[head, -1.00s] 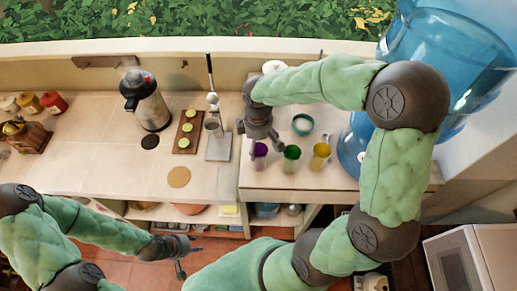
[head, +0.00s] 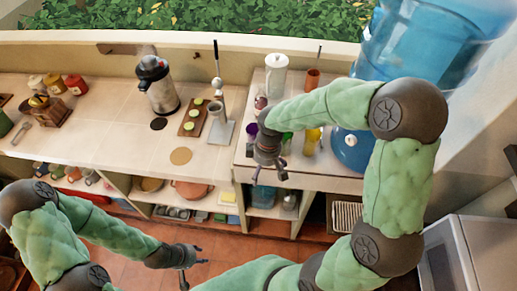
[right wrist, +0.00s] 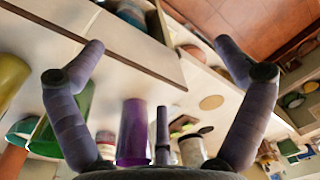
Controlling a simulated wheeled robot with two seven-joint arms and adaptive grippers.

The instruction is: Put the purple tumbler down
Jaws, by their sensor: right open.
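The purple tumbler (head: 251,131) stands on the right part of the counter (head: 240,160), partly hidden by my right arm in the head view. It also shows in the right wrist view (right wrist: 132,132), apart from the fingers, with nothing between them. My right gripper (head: 270,178) is open and empty, in front of the tumbler near the counter's front edge. The right wrist view shows its two spread fingers (right wrist: 160,55). My left gripper (head: 194,270) is empty, low in front of the shelves, its fingers spread.
A green tumbler (head: 287,138) and a yellow tumbler (head: 312,140) stand to the right of the purple one. A white canister (head: 276,75) and an orange-brown cup (head: 312,79) are behind. A large blue water bottle (head: 420,50) is at the right. Open shelves lie below the counter.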

